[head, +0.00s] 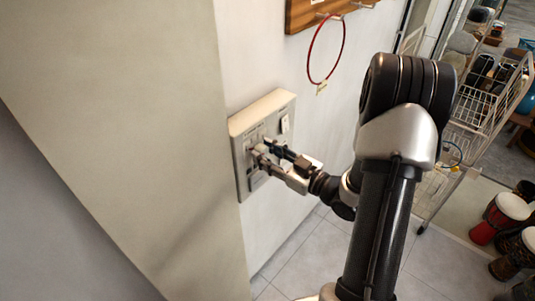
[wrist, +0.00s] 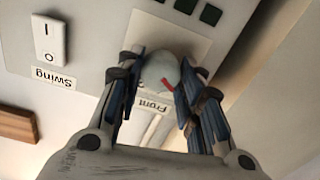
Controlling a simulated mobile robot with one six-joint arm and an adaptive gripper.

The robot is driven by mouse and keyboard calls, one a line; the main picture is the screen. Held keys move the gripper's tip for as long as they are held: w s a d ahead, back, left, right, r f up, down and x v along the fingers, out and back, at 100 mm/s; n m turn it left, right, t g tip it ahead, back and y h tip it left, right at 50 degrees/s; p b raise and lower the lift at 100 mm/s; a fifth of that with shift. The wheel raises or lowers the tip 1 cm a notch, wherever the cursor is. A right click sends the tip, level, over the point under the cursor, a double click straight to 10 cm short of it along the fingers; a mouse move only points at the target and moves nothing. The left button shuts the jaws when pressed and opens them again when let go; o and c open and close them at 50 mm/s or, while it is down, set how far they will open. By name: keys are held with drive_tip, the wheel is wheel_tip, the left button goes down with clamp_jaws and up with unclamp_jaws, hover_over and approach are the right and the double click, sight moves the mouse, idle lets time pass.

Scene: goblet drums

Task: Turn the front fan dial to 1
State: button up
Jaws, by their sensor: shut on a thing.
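The beige wall panel (head: 258,118) is mounted on the wall left of centre in the head view. My gripper (head: 261,153) reaches it from the right and covers part of its lower area. In the wrist view, my gripper (wrist: 160,74) is shut on the front fan dial (wrist: 163,66), a pale rounded knob with a red mark on its lower edge. The fingers lie on either side of the knob. The "Front" label (wrist: 153,103) shows between the fingers. The number that the dial points to cannot be read.
A white rocker switch (wrist: 50,40) with a "Swing" label (wrist: 53,77) is beside the dial. A wooden rack (head: 322,12) with a hanging red cord loop (head: 312,62) is above the panel. A wire cart (head: 480,105) and drums (head: 505,215) stand at the right.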

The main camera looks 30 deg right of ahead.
drive_tip(key=m+p, duration=0.2)
drive_tip(key=m, duration=0.1)
drive_tip(key=shift+r+m, duration=0.1)
drive_tip(key=shift+m, duration=0.2)
drive_tip(key=shift+m+p, duration=1.15)
drive_tip(key=shift+m, duration=0.95)
drive_tip(key=o, duration=1.1)
drive_tip(key=shift+c, duration=0.2)
